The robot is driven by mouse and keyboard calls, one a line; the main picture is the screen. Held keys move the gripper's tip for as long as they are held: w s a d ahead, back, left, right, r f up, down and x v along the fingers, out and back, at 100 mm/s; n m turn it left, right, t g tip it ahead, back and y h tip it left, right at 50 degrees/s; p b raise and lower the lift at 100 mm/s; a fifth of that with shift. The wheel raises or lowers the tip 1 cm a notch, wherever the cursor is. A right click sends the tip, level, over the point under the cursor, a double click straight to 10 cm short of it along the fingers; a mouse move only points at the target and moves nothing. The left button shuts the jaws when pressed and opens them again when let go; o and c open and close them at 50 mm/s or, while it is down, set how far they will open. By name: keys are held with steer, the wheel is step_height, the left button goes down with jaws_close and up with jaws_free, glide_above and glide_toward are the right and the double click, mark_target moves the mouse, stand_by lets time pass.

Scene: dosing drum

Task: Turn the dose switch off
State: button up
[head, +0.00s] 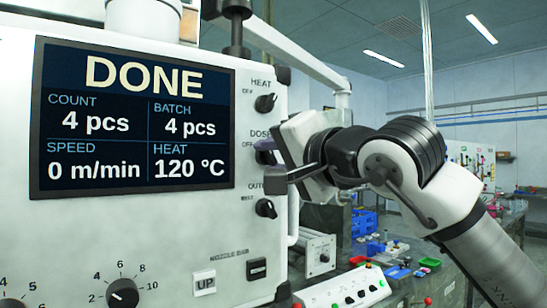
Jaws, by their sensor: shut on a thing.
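The dose switch (265,157) is the middle of three dark knobs in a column on the right side of the pale machine panel. Its label "DOSE" and part of "OFF" show to its left; the rest of the label and most of the knob are hidden by my gripper. My gripper (267,160) reaches in from the right, with its fingers at the dose switch. It is shut on the switch. Which way the switch points cannot be told.
The heat knob (265,103) sits just above and the knob marked "OUT" (265,208) just below. The display (135,118) reads DONE, 4 pcs, 0 m/min, 120 °C. A control box (350,290) and a cluttered bench stand lower right.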

steer(key=o, duration=1)
steer(key=shift+c, duration=0.2)
steer(key=b+v, duration=0.4)
steer(key=v, duration=1)
